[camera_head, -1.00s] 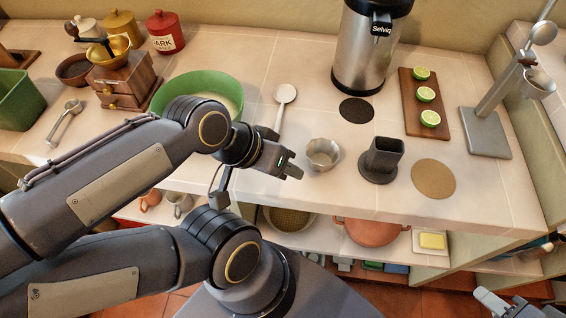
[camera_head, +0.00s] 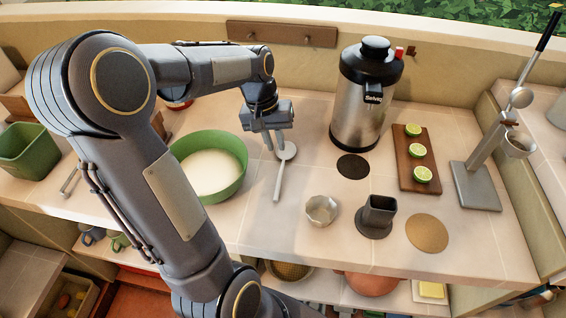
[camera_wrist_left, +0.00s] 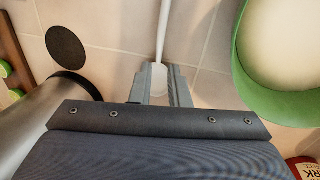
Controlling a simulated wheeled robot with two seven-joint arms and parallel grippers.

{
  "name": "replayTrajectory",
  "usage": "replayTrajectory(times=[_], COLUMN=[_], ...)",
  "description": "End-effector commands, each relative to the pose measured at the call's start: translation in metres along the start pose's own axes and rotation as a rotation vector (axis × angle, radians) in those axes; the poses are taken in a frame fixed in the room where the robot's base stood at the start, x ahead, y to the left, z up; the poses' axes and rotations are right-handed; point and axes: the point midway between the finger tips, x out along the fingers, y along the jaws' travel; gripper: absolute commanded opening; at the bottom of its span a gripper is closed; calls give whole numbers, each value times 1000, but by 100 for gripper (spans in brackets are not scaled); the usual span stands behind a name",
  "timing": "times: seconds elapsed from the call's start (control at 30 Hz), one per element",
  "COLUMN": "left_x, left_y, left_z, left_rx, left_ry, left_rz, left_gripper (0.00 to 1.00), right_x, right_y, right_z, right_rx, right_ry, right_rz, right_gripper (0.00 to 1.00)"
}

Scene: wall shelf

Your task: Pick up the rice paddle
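The rice paddle (camera_head: 279,178) is white with a round head and a thin handle. It lies on the tiled counter just right of the green bowl, its handle towards me. My left gripper (camera_head: 274,145) points down at the paddle's head end. In the left wrist view the open fingers (camera_wrist_left: 160,92) stand on either side of the paddle's head, with the handle (camera_wrist_left: 163,35) running up and away. I cannot tell whether the fingers touch it or are still above it. My right gripper is out of view.
The green bowl (camera_head: 240,178) with white contents stands close left of the paddle. A steel dispenser (camera_head: 357,108) stands to the right. A small metal cup (camera_head: 321,209), a dark holder (camera_head: 376,217) and a board of lime halves (camera_head: 420,188) are farther right.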

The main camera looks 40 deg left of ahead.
Motion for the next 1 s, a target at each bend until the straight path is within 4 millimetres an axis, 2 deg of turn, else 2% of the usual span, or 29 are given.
replayTrajectory(times=[0.6,0.87,1.0], left_x=[74,77,77], left_y=[0,0,0], left_z=[1,1,1], left_rx=[-1,-1,-1], left_ry=[-5,-2,-2], left_rz=[-3,-2,-2], left_gripper=[16,16,0], right_x=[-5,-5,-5], right_y=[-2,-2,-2], right_z=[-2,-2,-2], right_rx=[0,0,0], right_ry=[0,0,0], right_rz=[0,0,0], right_gripper=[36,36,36])
